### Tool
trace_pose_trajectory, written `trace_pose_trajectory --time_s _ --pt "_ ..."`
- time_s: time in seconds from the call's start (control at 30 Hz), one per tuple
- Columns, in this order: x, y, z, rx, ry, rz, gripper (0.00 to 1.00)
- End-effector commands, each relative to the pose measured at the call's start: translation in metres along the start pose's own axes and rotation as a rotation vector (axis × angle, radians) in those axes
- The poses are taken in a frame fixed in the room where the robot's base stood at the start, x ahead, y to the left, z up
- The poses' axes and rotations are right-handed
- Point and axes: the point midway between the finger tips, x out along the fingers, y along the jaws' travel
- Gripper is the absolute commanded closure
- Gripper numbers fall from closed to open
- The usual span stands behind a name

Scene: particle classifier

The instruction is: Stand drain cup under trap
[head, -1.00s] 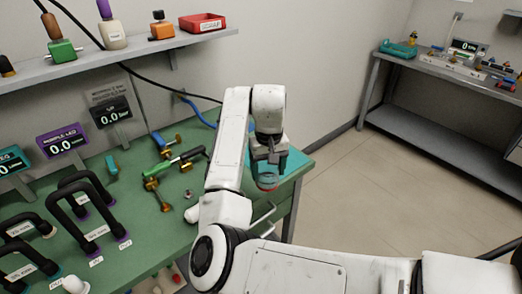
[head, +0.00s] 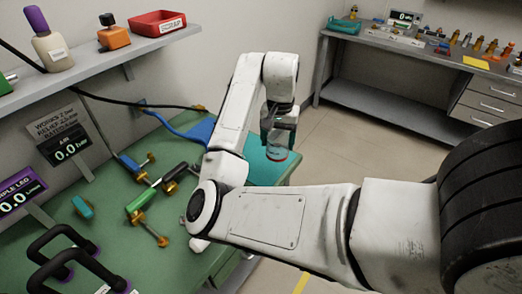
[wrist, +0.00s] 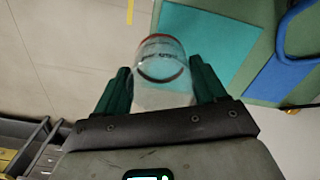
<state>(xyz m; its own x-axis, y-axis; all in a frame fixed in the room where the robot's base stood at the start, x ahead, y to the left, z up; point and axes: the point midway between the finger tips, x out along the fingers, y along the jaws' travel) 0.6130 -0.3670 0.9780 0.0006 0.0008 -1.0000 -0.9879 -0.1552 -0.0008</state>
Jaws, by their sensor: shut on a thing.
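A clear drain cup (head: 277,148) with a reddish-orange rim hangs below my gripper (head: 279,124) in the head view. My gripper is shut on the cup. In the wrist view the cup (wrist: 162,58) sits between the two dark green fingers of my gripper (wrist: 163,82). The cup is over the corner of the green bench, above or near a teal mat (head: 262,168); I cannot tell whether it touches. A green-bodied fitting with brass ends (head: 146,205) lies on the bench. I cannot make out which part is the trap.
Black arched handles (head: 75,262), a blue hose or handle (head: 195,130) and display signs (head: 70,148) stand on the green bench (head: 100,235). A shelf (head: 95,75) runs above it. Open floor (head: 315,190) lies to the right, before a grey bench (head: 420,60).

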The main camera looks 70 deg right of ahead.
Motion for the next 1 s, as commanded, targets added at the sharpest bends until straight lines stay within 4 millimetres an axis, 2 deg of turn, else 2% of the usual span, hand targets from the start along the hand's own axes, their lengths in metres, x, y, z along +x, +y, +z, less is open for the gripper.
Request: trace_pose_trajectory --time_s 0.03,0.13,0.4,0.73,0.9,1.0 --pt "0.009 -0.006 -0.01 -0.001 -0.002 0.004 0.6" --pt "0.016 -0.021 -0.027 -0.002 -0.003 0.0 0.6" --pt "0.058 -0.044 -0.055 -0.001 -0.003 -0.001 0.6" --pt "0.076 -0.052 -0.067 -0.001 -0.001 -0.001 0.6" --pt "0.1 -0.052 -0.066 -0.002 -0.002 0.0 0.6" --pt "0.105 -0.053 -0.066 -0.001 0.0 -0.001 0.6"
